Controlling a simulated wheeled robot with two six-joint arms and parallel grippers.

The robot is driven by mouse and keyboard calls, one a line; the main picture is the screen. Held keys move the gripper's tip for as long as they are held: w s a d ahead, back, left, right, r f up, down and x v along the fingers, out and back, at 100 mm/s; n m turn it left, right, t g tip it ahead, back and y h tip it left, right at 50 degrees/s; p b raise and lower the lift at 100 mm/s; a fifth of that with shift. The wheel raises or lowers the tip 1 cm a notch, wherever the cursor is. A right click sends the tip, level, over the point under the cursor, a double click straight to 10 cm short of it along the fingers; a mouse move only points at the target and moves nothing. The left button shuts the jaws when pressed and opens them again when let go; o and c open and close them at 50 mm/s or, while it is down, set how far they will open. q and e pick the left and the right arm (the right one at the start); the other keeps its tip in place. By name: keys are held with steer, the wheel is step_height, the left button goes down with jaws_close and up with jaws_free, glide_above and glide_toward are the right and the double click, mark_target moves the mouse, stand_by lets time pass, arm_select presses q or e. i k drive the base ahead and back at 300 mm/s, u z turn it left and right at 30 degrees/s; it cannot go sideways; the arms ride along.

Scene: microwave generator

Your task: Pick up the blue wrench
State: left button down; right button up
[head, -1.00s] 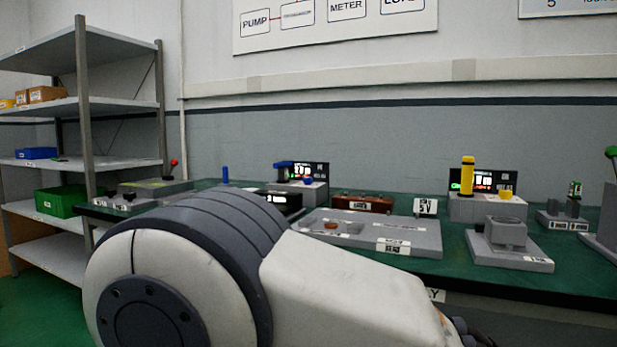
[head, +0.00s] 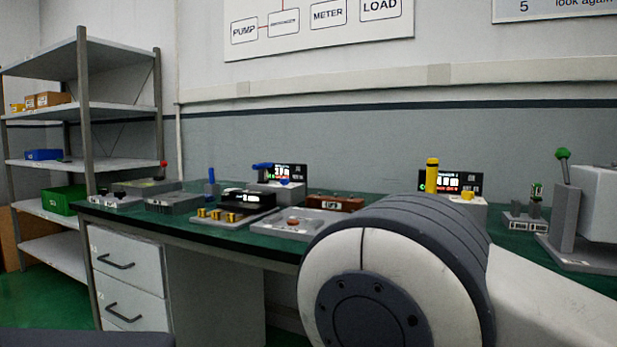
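I cannot pick out a blue wrench for certain. A blue T-shaped piece (head: 262,166) sits on top of a grey box with a lit display, towards the back of the green bench. A blue upright handle (head: 211,176) stands on a small grey block to its left. Either is too small to name surely. Neither of my grippers is in view. A large white and dark link of my own arm fills the lower right and hides part of the bench.
The green bench (head: 268,242) carries several devices, among them a grey plate (head: 262,226) and a yellow cylinder (head: 431,176). A drawer unit (head: 128,272) is under its left end. A metal shelf (head: 83,120) with a green bin (head: 63,199) stands at the left. Green floor shows between them.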

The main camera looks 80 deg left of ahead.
mark_target(262, 171)
steer(key=i, duration=0.55)
steer(key=u, duration=3.1)
steer(key=i, duration=0.45)
steer(key=k, duration=0.45)
steer(key=u, duration=1.95)
steer(key=i, duration=1.3)
steer(key=z, duration=1.8)
